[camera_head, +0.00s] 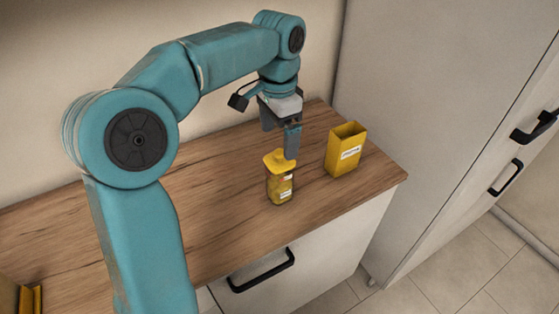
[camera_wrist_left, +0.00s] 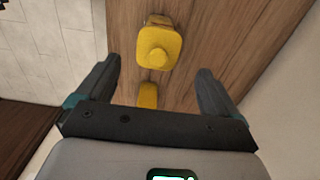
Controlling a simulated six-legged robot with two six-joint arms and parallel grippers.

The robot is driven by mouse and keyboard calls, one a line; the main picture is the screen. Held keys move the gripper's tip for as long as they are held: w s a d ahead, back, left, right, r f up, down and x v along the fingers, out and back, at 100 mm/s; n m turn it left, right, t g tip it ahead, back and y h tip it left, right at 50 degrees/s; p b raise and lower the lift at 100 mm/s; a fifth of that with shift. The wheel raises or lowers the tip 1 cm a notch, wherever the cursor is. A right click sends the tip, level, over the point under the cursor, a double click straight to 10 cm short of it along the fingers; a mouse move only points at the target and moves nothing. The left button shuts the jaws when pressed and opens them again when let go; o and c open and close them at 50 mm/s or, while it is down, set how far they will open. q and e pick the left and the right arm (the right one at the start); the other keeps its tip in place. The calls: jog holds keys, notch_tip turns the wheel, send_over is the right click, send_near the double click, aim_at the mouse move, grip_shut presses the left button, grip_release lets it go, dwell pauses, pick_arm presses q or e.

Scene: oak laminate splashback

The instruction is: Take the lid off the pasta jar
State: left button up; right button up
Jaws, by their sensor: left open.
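The pasta jar (camera_head: 280,190) stands upright on the wooden worktop, clear-sided with a pale label. Its yellow lid (camera_head: 279,161) is on top. In the left wrist view the lid lies ahead of the gap between the fingers, apart from both. One finger is partly hidden in the head view. My right gripper is not in view.
An open-topped yellow box (camera_head: 344,156) with a label stands right of the jar, near the worktop's right end. Another yellow object (camera_wrist_left: 148,95) shows partly behind the gripper body. A yellow item (camera_head: 30,300) sits at lower left. The worktop (camera_head: 225,215) left of the jar is clear.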

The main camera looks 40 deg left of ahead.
aim_at(280, 151)
pick_arm(q)
jog(key=f, duration=0.5)
jog(key=shift+d+f+b, duration=0.1)
jog(key=shift+d+b, duration=0.1)
jog(key=shift+b, duration=0.15)
jog(key=shift+s, duration=0.1)
jog(key=c, duration=1.1)
